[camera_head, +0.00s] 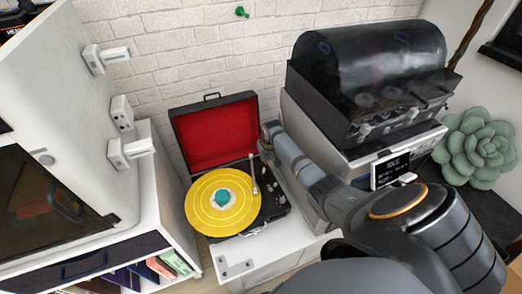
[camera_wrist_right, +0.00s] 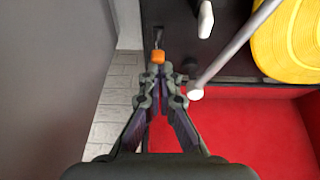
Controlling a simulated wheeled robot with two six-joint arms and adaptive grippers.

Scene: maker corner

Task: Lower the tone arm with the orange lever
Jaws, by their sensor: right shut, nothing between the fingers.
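An open suitcase record player with a red-lined lid (camera_head: 207,137) stands on a white surface, a yellow record (camera_head: 223,214) on its platter. The silver tone arm (camera_head: 254,176) lies along the record's right side; its bar also shows in the right wrist view (camera_wrist_right: 238,44). The orange lever tip (camera_wrist_right: 158,56) shows in the right wrist view, just beyond my right gripper's fingertips (camera_wrist_right: 160,73). My right gripper (camera_head: 266,143) is shut and empty, by the lid's right edge. Whether it touches the lever I cannot tell. My left gripper is not in view.
A grey machine with a dark clear hood (camera_head: 366,75) stands close to the right of the player, beside my right arm. A white cabinet (camera_head: 65,110) stands at the left. A green succulent (camera_head: 474,148) is at the far right.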

